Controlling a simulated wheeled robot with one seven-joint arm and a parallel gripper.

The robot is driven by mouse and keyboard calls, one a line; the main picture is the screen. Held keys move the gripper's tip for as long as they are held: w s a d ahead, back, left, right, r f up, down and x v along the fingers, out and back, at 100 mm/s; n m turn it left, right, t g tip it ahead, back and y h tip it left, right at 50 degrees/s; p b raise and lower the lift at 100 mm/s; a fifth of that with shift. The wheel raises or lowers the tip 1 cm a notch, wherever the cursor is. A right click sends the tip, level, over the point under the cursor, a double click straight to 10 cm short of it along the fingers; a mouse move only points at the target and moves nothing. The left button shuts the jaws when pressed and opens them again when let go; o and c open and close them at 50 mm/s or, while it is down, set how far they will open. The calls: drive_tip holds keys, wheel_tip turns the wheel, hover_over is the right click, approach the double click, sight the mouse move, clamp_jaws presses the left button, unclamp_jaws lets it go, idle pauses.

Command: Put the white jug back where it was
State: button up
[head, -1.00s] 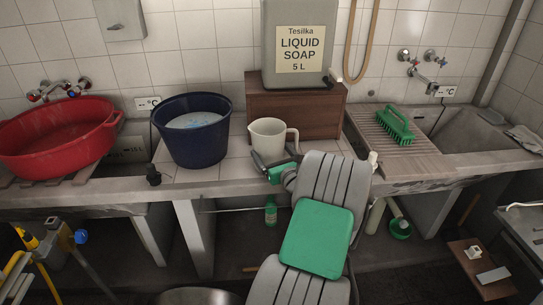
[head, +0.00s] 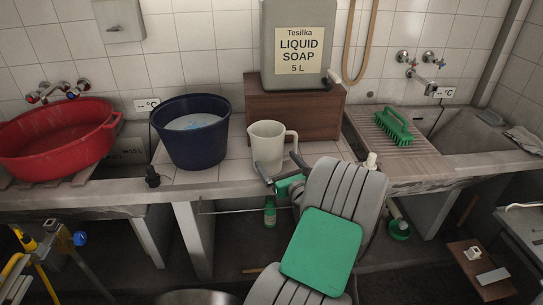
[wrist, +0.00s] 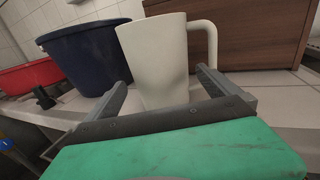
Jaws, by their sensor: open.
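The white jug (head: 267,143) stands upright on the tiled counter, between the dark blue bucket and the wooden box, with its handle to the right. In the wrist view the jug (wrist: 157,60) is straight ahead, its lower body between or just beyond my finger tips. My gripper (head: 281,171) is open in front of the jug, its fingers spread apart. In the wrist view the gripper (wrist: 165,94) shows a clear gap between each finger and the jug. My arm hides part of the counter's front edge.
The dark blue bucket (head: 190,142) holds water, left of the jug. The wooden box (head: 294,113) behind carries the liquid soap canister (head: 298,45). A red basin (head: 55,139) is at far left. A green brush (head: 394,126) lies on the ribbed board (head: 408,147) at right.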

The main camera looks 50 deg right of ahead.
drive_tip(key=v, duration=0.7)
drive_tip(key=w+a+f+n+g+y, duration=0.2)
drive_tip(key=w+a+n+y, duration=0.1)
drive_tip(key=a+n, duration=0.45)
drive_tip(key=w+a+f+n+g+y, duration=0.2)
drive_tip(key=w+a+n+y, duration=0.3)
drive_tip(key=a, duration=0.4)
drive_tip(key=w+a+f+n+g+y, duration=0.2)
drive_tip(key=a+n, duration=0.6)
drive_tip(key=s+a+r+n+g+h, duration=0.2)
drive_tip(key=s+a+n+g, duration=0.6)
drive_tip(key=s+a+n, duration=0.5)
drive_tip(key=s+n+h, duration=0.1)
drive_tip(key=n, duration=0.5)
drive_tip(key=shift+s+n, duration=0.35)
drive_tip(key=shift+s, duration=0.05)
drive_tip(key=shift+c, duration=0.3)
